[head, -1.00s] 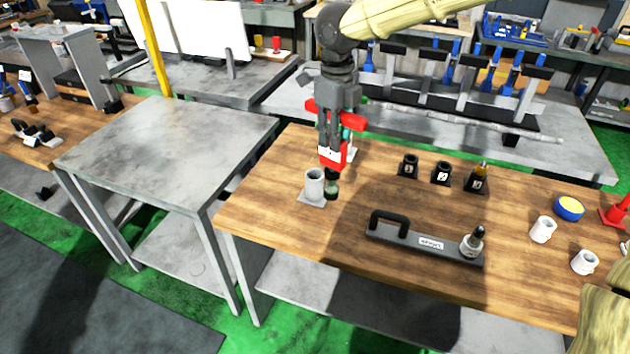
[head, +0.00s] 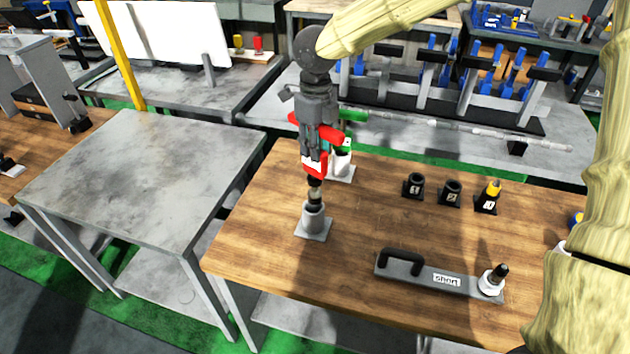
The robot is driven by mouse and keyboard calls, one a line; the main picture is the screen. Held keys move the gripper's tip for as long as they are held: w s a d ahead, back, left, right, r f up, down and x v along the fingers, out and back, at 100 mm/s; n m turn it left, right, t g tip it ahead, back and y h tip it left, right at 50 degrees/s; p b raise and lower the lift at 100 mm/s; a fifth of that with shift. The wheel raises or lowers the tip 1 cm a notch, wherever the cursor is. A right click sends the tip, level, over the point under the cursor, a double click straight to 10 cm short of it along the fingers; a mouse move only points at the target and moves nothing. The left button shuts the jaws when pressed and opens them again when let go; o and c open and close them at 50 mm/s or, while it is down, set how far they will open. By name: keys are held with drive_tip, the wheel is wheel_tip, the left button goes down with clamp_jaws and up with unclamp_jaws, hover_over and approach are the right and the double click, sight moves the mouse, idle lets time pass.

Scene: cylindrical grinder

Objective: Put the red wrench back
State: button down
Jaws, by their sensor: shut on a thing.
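My gripper (head: 316,140) is in the upper middle of the head view, pointing down. It is shut on the red wrench (head: 315,164), which hangs upright, with a red body, a white label and a dark lower end. The fingers partly hide the wrench. Its lower end is at the mouth of a grey cylindrical holder (head: 313,219) on a square plate, on the wooden table. I cannot tell how deep the end sits in the holder.
A second holder (head: 342,168), with a green-topped item, stands just behind the gripper. Several small black holders (head: 451,193) are to the right. The wooden table (head: 255,250) is clear at front left.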

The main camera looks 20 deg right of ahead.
sight(314, 181)
drive_tip(key=f, duration=0.2)
drive_tip(key=f+p, duration=0.1)
drive_tip(key=f, duration=0.1)
drive_tip(key=w+f, duration=0.1)
drive_tip(key=f, duration=0.1)
drive_tip(key=shift+f, duration=0.4)
drive_tip(key=shift+s+f, duration=0.1)
drive_tip(key=shift+f, duration=0.2)
drive_tip(key=shift+w+a+f+p, duration=0.1)
drive_tip(key=shift+f+p, duration=0.1)
drive_tip(key=shift+f, duration=0.2)
drive_tip(key=shift+w+a+f+p, duration=0.1)
drive_tip(key=shift+f+p, duration=0.1)
drive_tip(key=shift+f, duration=0.15)
wheel_tip(314, 181, down, 3)
drive_tip(key=shift+s+d+r+p, duration=0.15)
drive_tip(key=shift+p, duration=0.3)
drive_tip(key=shift+f, duration=0.35)
drive_tip(key=c, duration=1.2)
unclamp_jaws()
drive_tip(key=shift+f, duration=0.1)
